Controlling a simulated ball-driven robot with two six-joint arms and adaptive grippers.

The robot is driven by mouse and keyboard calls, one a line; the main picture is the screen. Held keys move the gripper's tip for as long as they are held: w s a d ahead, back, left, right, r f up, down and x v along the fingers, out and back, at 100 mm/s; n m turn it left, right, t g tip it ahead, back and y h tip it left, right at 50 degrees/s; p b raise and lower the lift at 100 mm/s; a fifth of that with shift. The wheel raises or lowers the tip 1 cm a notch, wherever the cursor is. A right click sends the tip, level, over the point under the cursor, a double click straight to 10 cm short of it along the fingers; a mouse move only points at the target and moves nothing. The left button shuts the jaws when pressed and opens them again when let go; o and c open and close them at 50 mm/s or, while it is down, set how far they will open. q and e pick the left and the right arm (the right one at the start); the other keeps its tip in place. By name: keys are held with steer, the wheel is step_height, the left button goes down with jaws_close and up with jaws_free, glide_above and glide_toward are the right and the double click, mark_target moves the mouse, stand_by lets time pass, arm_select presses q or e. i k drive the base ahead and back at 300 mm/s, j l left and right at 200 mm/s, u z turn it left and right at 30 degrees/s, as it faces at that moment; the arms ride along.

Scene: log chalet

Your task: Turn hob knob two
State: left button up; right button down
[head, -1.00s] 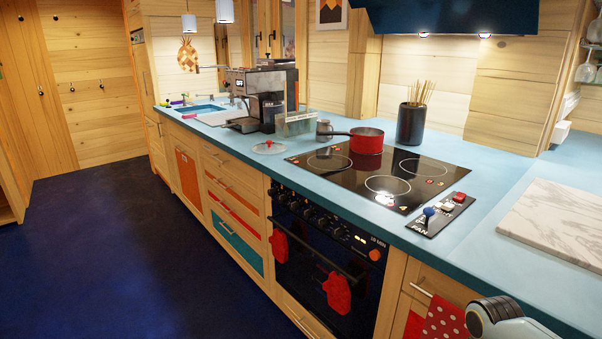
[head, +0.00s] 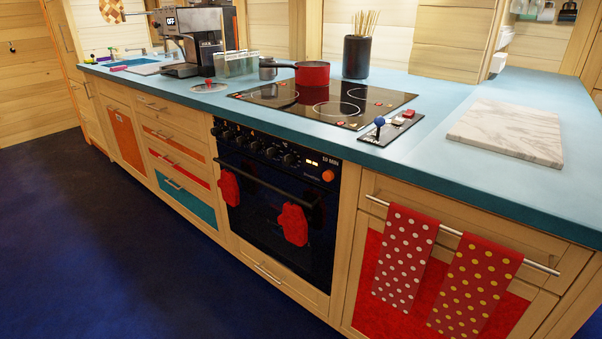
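A row of several small black hob knobs (head: 254,147) runs along the top of the black oven front (head: 270,190), below the counter edge. Small white marks sit above them, too small to read surely, so I cannot tell which knob is number two. A larger orange knob (head: 328,175) is at the right end, beside a lit display (head: 312,163). The black glass hob (head: 375,101) is set in the blue counter above. Neither of my grippers is in view.
A fan control panel (head: 391,128) and marble board (head: 508,131) are to the right. Red mitts (head: 294,224) hang on the oven rail, and dotted towels (head: 404,257) hang at right. The dark floor in front is clear.

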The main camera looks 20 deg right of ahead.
mark_target(227, 135)
steer(key=j+z, duration=0.15)
steer(key=z, duration=0.35)
steer(key=i+j+z, duration=0.1)
steer(key=z, duration=0.4)
steer(key=j+z, duration=0.2)
steer(key=j, duration=0.35)
steer(key=k+j+z, duration=0.2)
steer(key=j, duration=0.35)
steer(key=j+z, duration=0.2)
steer(key=j, duration=0.35)
steer(key=k+j, duration=0.1)
steer(key=j, duration=0.3)
